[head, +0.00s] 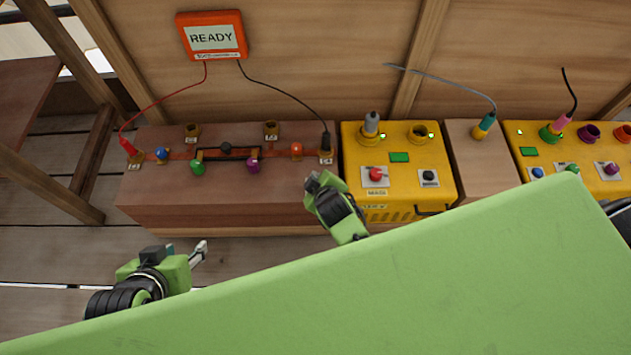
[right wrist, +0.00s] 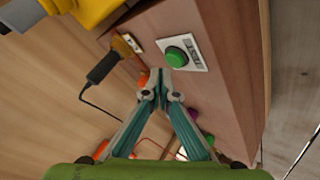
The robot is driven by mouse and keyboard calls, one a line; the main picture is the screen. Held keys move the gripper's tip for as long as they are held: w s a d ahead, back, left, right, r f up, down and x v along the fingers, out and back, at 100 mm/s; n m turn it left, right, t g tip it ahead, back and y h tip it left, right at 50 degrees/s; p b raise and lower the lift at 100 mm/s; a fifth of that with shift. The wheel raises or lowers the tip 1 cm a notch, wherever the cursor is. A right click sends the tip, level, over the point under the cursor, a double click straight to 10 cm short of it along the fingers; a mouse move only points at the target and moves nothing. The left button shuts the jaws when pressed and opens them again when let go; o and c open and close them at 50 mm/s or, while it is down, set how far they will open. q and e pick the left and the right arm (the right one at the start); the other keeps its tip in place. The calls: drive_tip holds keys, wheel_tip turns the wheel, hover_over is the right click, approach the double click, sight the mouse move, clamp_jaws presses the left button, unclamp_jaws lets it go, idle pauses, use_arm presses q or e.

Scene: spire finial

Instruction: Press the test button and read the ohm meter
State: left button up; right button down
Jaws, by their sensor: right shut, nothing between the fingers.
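The orange ohm meter (head: 212,37) on the back wall has a pale screen reading READY. Its red probe (head: 128,147) and black probe (head: 326,142) stand at brass terminals on opposite ends of the brown box. In the right wrist view, a green button (right wrist: 177,57) sits on a white plate with a TEST label on the box's face; the head view does not show it. My right gripper (head: 317,181) is shut and empty. Its tips (right wrist: 160,82) are close to the button; I cannot tell if they touch. My left gripper (head: 199,254) is low on the left, away from the box; its jaw state is unclear.
The brown box (head: 230,210) carries coloured knobs and brass terminals. To its right stand a yellow box (head: 395,198) with red and black buttons, a brown block (head: 480,165) and another yellow box (head: 560,165). My green body part covers the lower right of the head view.

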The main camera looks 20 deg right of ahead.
drive_tip(key=shift+f, duration=0.1)
use_arm(q)
drive_tip(key=shift+w+r, duration=0.1)
drive_tip(key=shift+w, duration=0.05)
use_arm(e)
drive_tip(key=shift+f, duration=0.3)
idle(0.4)
use_arm(q)
drive_tip(key=shift+w+d+r+t, duration=0.2)
drive_tip(key=shift+w+r+t, duration=0.1)
drive_tip(key=shift+w, duration=0.2)
drive_tip(key=shift+w+d+r+t, duration=0.2)
drive_tip(key=shift+w+t, duration=0.1)
drive_tip(key=shift+w, duration=0.15)
use_arm(e)
drive_tip(key=shift+f, duration=0.5)
idle(0.4)
drive_tip(key=shift+r+p, duration=0.35)
drive_tip(key=shift+r, duration=0.15)
use_arm(q)
drive_tip(key=s+a+f+g, duration=0.1)
drive_tip(key=s+g, duration=0.1)
drive_tip(key=s, duration=0.2)
drive_tip(key=s+a+f+g+p, duration=0.1)
drive_tip(key=s+g, duration=0.1)
drive_tip(key=s, duration=0.3)
drive_tip(key=shift+a+f+y, duration=0.35)
drive_tip(key=shift+a+y, duration=0.05)
use_arm(e)
drive_tip(key=shift+r, duration=0.4)
